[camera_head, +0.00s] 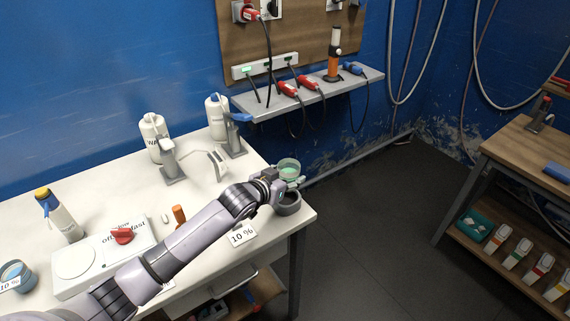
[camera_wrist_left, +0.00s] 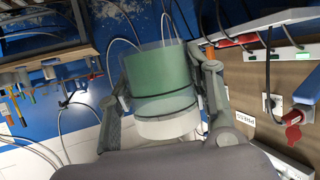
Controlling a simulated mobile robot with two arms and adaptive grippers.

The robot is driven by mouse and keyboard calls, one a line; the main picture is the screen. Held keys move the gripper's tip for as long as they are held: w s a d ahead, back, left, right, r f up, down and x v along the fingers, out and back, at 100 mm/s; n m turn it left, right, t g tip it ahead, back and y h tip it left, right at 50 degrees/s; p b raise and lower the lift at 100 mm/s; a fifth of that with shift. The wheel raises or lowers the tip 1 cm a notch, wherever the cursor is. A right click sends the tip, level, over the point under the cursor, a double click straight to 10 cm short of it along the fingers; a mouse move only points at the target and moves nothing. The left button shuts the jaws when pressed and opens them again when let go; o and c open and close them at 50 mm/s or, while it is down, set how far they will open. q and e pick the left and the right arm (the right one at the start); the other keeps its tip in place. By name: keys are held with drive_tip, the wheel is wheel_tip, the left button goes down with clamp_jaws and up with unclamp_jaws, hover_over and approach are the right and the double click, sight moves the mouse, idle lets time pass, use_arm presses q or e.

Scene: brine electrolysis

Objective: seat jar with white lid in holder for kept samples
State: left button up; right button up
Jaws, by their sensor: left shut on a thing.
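The jar (camera_head: 289,170) holds green liquid and is at the table's right end in the head view. In the left wrist view the jar (camera_wrist_left: 165,75) appears upside down, its white lid (camera_wrist_left: 168,127) toward the bottom of the picture. My left gripper (camera_head: 284,184) is shut on the jar, with a finger on each side in the wrist view. A dark grey round holder (camera_head: 288,207) stands on the table just below the gripper. The jar appears above and slightly behind it, apart from it. The gripper partly hides the jar's lower part and the holder's opening. My right gripper is not shown.
A 10 % card (camera_head: 243,235) stands left of the holder. Two white bottles, one with a blue cap (camera_head: 216,117), stand at the back near grey stands (camera_head: 172,165). A white stirrer plate (camera_head: 105,258) is at left. A wall shelf (camera_head: 310,93) overhangs behind.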

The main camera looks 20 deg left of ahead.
use_arm(q)
drive_tip(key=shift+w+a+r, duration=0.35)
drive_tip(key=shift+w+a, duration=0.35)
drive_tip(key=shift+w, duration=0.05)
drive_tip(key=shift+w+d, duration=0.1)
drive_tip(key=shift+r+p, duration=0.15)
drive_tip(key=shift+p, duration=0.35)
drive_tip(key=shift+f+b, duration=0.7)
drive_tip(key=shift+f, duration=0.2)
drive_tip(key=shift+f+b, duration=1.15)
drive_tip(key=shift+f, duration=0.85)
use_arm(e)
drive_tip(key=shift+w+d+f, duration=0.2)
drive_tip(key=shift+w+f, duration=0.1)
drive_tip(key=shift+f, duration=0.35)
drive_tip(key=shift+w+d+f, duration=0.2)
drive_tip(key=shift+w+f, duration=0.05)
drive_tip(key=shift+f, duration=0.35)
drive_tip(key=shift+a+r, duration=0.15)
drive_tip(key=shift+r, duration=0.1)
use_arm(q)
drive_tip(key=shift+p, duration=0.75)
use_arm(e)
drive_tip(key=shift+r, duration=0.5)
use_arm(q)
drive_tip(key=shift+f+b, duration=0.35)
drive_tip(key=shift+f, duration=0.25)
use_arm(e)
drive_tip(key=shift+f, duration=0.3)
